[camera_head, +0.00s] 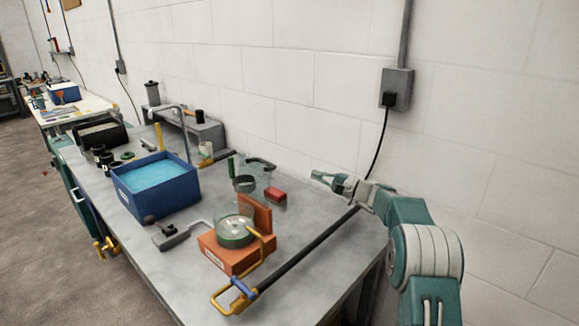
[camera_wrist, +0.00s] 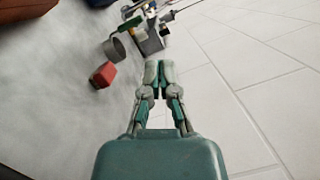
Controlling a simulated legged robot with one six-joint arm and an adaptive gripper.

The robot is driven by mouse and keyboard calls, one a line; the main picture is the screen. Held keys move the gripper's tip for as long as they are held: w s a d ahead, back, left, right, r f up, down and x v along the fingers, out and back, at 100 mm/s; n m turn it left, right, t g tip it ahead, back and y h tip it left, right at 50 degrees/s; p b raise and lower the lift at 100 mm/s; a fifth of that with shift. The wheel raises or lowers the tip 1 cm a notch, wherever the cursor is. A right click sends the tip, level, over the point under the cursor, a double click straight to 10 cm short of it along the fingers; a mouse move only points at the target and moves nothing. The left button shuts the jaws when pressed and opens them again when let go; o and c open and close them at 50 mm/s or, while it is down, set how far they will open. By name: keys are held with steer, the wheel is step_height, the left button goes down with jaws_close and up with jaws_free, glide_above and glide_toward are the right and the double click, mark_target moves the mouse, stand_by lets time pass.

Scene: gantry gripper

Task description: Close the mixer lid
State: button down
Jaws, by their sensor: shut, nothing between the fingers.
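An orange device (camera_head: 224,256), which looks like the mixer, sits on the grey workbench near its front. A round clear dish with a greenish rim (camera_head: 236,232) is on its top. An orange panel (camera_head: 256,213) stands upright behind the dish and looks like the raised lid. A yellow handle (camera_head: 262,254) is at its right side. My gripper (camera_head: 320,177) is shut and empty, right of and beyond the mixer, near the wall. In the wrist view my gripper (camera_wrist: 158,66) has its fingertips together. A brownish-red edge (camera_wrist: 24,8) at top left may be the mixer.
A blue bin (camera_head: 160,203) stands left. A long black bar (camera_head: 308,247) lies right of the mixer.

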mark_target(260, 177)
steer(key=w+a+r, duration=0.2)
steer(key=a, duration=0.9)
steer(key=shift+w+a, duration=0.35)
steer(key=shift+a+r, duration=0.1)
steer(key=shift+a, duration=0.05)
steer(key=shift+r, duration=0.1)
steer(key=shift+s+a+r+n, duration=0.15)
steer(key=shift+s+n, duration=0.05)
steer(key=shift+n, duration=0.2)
